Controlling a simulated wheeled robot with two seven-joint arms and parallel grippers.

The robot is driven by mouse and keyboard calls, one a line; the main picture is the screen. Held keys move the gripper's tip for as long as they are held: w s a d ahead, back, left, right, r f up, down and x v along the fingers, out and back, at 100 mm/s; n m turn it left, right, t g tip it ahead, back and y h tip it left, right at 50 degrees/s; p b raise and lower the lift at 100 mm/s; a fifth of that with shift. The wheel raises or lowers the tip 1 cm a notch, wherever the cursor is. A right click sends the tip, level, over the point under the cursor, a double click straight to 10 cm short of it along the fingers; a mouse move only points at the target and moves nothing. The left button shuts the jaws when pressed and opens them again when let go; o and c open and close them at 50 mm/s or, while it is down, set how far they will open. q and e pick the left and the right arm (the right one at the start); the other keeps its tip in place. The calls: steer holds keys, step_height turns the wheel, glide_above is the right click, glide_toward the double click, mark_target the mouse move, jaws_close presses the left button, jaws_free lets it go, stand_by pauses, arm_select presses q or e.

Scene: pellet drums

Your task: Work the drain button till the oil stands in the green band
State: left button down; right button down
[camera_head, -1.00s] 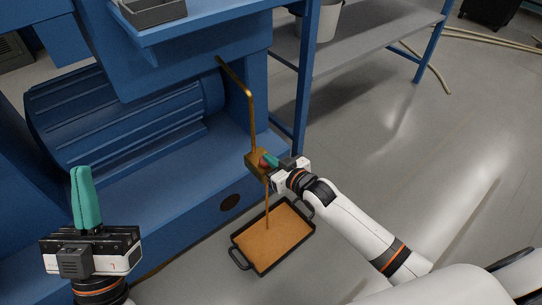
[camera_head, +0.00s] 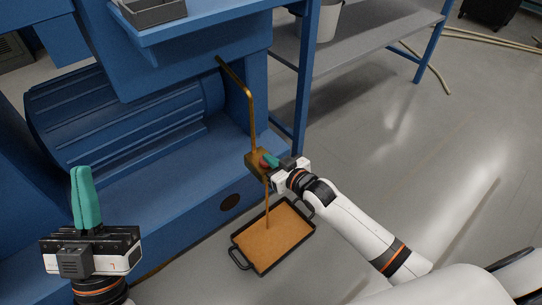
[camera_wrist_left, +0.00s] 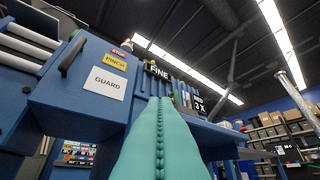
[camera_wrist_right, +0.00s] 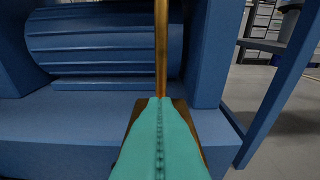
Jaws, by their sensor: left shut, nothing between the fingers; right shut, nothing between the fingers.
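A brass drain block (camera_head: 256,163) with a red button (camera_head: 265,162) hangs at the low end of a brass pipe (camera_head: 250,105) on the blue machine. My right gripper (camera_head: 268,160) is shut and empty, its teal fingertips at the red button. In the right wrist view, the fingers (camera_wrist_right: 160,120) cover most of the brass block, and the button is hidden. A thin stream of oil (camera_head: 267,205) falls from the block into a black tray (camera_head: 238,258) of amber oil (camera_head: 272,238). My left gripper (camera_head: 82,172) is shut and empty, pointing up at the left. I see no green band.
The blue machine (camera_head: 190,180) with its ribbed drum (camera_head: 125,120) fills the left. A grey bin (camera_head: 152,12) sits on its upper shelf. A blue-legged shelf (camera_head: 365,50) with a white bucket (camera_head: 326,20) stands behind. Floor at right is clear.

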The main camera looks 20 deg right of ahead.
steer(key=shift+s+f, duration=0.15)
steer(key=shift+f, duration=0.25)
